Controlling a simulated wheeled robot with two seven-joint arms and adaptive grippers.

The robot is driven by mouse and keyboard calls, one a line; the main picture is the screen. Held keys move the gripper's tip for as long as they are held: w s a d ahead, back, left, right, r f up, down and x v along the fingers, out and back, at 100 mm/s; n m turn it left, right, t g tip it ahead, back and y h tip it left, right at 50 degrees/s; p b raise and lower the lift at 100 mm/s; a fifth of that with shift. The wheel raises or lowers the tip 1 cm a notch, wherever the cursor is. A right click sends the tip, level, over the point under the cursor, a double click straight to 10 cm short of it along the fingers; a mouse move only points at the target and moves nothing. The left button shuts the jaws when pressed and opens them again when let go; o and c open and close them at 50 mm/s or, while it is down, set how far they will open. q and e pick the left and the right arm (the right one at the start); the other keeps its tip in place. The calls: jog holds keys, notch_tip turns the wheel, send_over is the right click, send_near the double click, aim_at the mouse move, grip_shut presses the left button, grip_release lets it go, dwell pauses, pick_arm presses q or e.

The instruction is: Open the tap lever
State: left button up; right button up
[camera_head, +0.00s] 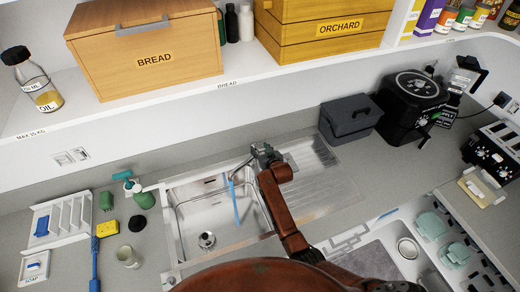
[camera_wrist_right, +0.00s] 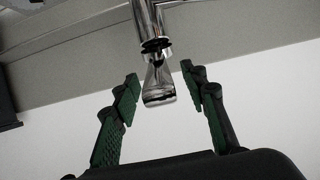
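The tap stands at the back of the steel sink (camera_head: 190,222). Its thin spout (camera_head: 240,167) shows in the head view, with a narrow blue strip hanging below it into the basin. My right gripper (camera_head: 262,152) is at the tap and hides most of its body. In the right wrist view, the chrome tap (camera_wrist_right: 150,30) comes down from the top, with a flared shiny end piece (camera_wrist_right: 158,84) between the fingers. The right gripper (camera_wrist_right: 160,92) is open, its green pads on both sides with gaps to that piece. My left gripper is out of view.
A shelf edge (camera_head: 215,90) with a bread box (camera_head: 150,65) and a wooden crate (camera_head: 320,38) runs above the counter.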

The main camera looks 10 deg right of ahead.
jog(key=v, duration=1.2)
dwell(0.4)
